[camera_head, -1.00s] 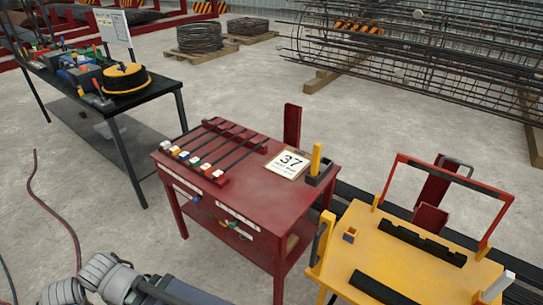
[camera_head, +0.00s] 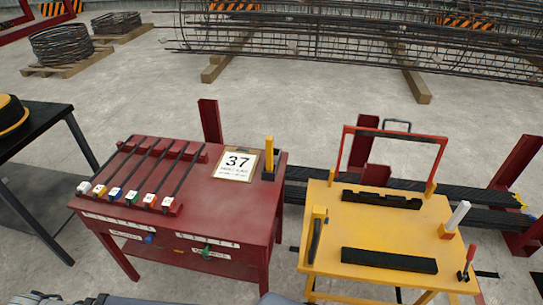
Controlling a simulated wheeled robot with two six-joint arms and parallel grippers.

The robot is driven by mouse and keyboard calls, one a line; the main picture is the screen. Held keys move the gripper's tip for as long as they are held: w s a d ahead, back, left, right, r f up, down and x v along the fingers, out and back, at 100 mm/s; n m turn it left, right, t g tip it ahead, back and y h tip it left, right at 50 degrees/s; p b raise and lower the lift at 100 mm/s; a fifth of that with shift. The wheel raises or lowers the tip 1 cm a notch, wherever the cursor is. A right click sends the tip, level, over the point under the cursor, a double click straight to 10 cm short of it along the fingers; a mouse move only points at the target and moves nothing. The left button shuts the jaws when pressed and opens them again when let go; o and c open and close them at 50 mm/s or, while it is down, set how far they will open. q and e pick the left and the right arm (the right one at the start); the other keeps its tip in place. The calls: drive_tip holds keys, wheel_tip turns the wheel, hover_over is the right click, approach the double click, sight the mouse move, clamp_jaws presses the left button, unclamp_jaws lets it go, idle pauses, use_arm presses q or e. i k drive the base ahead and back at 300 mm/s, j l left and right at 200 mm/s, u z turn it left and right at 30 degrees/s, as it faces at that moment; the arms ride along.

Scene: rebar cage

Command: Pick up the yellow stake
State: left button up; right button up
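A yellow stake (camera_head: 269,154) stands upright in a small dark holder (camera_head: 272,174) at the back right corner of the red table (camera_head: 240,213). Its lower end is hidden inside the holder. Neither gripper's fingers are in the picture.
Several rods with coloured ends lie on a rack at the table's left. A yellow table (camera_head: 381,232) with black blocks and a red frame (camera_head: 440,160) stands right. A dark table (camera_head: 45,135) is left.

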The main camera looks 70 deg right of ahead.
sight(269, 140)
drive_tip(key=i+z, duration=0.2)
drive_tip(key=z, duration=0.15)
drive_tip(key=i+z, duration=0.2)
drive_tip(key=z, duration=0.2)
drive_tip(key=i+z, duration=0.2)
drive_tip(key=z, duration=0.15)
drive_tip(key=i+z, duration=0.15)
drive_tip(key=z, duration=0.25)
drive_tip(key=i+z, duration=0.2)
drive_tip(key=z, duration=0.15)
drive_tip(key=i+z, duration=0.2)
drive_tip(key=z, duration=0.2)
drive_tip(key=i+z, duration=0.15)
drive_tip(key=z, duration=0.2)
